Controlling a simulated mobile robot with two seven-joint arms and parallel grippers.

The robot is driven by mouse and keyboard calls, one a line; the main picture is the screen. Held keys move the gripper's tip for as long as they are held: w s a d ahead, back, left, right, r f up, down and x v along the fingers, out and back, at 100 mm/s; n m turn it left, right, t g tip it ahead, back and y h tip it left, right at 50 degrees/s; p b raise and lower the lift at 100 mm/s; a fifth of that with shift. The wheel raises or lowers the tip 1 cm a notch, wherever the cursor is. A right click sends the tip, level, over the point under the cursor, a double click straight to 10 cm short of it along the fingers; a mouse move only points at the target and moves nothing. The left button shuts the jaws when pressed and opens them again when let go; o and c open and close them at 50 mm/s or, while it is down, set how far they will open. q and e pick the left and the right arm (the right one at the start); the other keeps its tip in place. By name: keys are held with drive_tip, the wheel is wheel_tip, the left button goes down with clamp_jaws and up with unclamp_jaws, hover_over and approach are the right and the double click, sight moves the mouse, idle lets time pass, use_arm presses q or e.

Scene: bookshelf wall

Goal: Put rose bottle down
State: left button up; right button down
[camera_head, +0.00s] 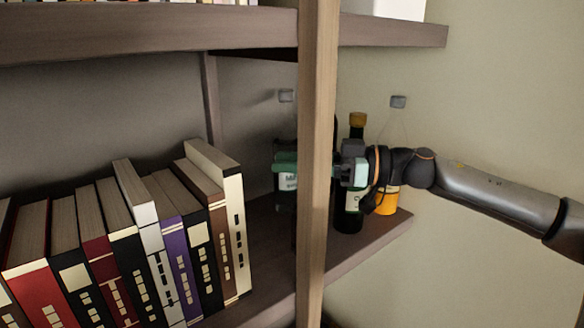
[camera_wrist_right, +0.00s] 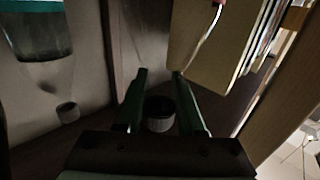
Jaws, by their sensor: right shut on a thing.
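My right gripper (camera_head: 285,160) reaches in from the right behind the wooden post, with its green fingers shut around a clear glass bottle, which I take to be the rose bottle (camera_head: 287,183). It has a grey cap and a white label, and stands upright at the shelf board in the corner. No rose colour shows. In the right wrist view a dark cap (camera_wrist_right: 160,113) lies between the two fingers (camera_wrist_right: 160,80). The post and fingers hide part of the bottle, and I cannot tell whether its base touches the shelf. My left gripper is out of view.
A dark bottle with a yellow cap (camera_head: 348,215) and an orange bottle with a grey cap (camera_head: 388,203) stand right of the post (camera_head: 317,130). A row of books (camera_head: 150,240) fills the left. An upper shelf (camera_head: 390,34) hangs above.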

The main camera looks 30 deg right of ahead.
drive_tip(key=shift+r, duration=0.1)
drive_tip(key=c, duration=0.5)
unclamp_jaws()
drive_tip(key=shift+f, duration=0.2)
